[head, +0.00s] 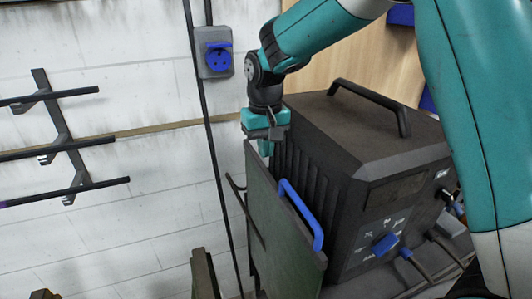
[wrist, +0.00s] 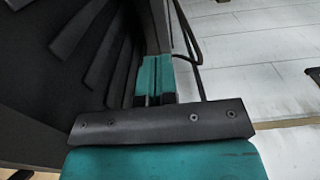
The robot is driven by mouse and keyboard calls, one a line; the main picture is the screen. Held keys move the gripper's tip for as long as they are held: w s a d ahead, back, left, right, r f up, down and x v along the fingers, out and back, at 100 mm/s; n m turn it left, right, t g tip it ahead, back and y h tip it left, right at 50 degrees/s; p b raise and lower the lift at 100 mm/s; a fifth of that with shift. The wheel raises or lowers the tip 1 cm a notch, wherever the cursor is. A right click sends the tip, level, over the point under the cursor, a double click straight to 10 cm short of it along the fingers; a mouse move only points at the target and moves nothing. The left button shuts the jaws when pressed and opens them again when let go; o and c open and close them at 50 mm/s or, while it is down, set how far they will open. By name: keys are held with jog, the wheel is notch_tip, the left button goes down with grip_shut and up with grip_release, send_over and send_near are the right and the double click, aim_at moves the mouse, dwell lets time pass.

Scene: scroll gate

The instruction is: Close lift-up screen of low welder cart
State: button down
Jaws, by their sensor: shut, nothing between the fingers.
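The low welder cart carries a dark welder box (head: 335,150) with a ribbed side and a black top handle. A dark green screen panel (head: 272,225) stands raised, roughly upright, beside the ribbed side. A blue bar handle (head: 302,215) shows along its right edge. My gripper (head: 265,148) is shut and empty, pointing down at the panel's top edge, on the welder-box side. Its fingertips are partly hidden there; I cannot tell whether they touch the panel. In the wrist view the teal fingers (wrist: 155,82) are together, close to the dark ribs (wrist: 85,45).
A blue wall socket (head: 215,55) and a vertical black cable are on the white wall behind. A black wall rack (head: 65,140) is at the left. Cables leave the welder front near a blue knob (head: 385,243).

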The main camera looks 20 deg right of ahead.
jog(key=shift+f+p, duration=0.4)
jog(key=shift+f, duration=1.2)
